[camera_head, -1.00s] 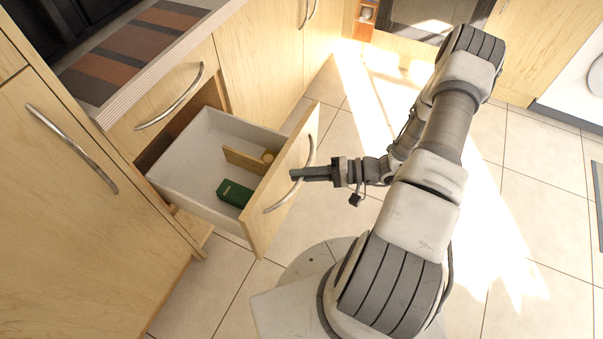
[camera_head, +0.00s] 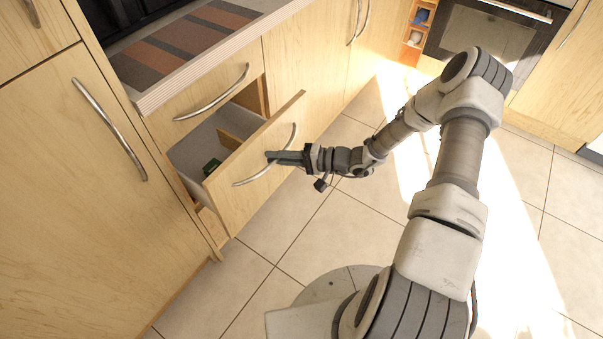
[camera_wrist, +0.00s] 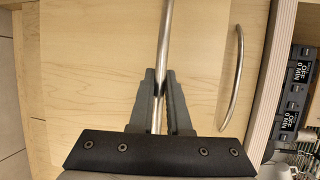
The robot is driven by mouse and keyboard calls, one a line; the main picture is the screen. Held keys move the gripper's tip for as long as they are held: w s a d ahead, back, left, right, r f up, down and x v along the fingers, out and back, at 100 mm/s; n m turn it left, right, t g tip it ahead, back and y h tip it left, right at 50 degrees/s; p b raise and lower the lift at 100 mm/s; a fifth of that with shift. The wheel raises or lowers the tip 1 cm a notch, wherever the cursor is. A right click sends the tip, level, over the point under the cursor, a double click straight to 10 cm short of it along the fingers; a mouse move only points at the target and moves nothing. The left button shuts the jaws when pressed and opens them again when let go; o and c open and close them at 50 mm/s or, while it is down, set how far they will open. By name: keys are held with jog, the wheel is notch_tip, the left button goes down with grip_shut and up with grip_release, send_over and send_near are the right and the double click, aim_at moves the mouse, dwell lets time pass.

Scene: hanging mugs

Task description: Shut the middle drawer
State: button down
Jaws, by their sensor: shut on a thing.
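The middle drawer (camera_head: 236,184) is partly open, with a wooden front and a pale inner box. Its curved metal handle (camera_head: 251,179) crosses the front. My gripper (camera_head: 272,158) is at this handle. In the wrist view my gripper (camera_wrist: 158,98) has its two fingers shut on the handle (camera_wrist: 164,40), one finger on each side of the bar. Inside the drawer, a green thing (camera_head: 212,167) and a wooden piece (camera_head: 229,140) show in part; the front hides the rest.
A closed drawer (camera_head: 205,100) with its own handle sits just above, under a countertop with a striped mat (camera_head: 185,42). A tall cabinet door (camera_head: 90,180) stands at left. Tiled floor (camera_head: 300,225) is clear in front. An oven (camera_head: 487,45) is at the back right.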

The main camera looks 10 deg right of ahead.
jog(key=w+a+b, duration=0.4)
jog(key=w+a, duration=0.7)
jog(key=c, duration=0.9)
grip_release()
jog(key=shift+s+d, duration=0.1)
jog(key=p, duration=0.4)
send_near(276, 135)
jog(key=x, duration=0.5)
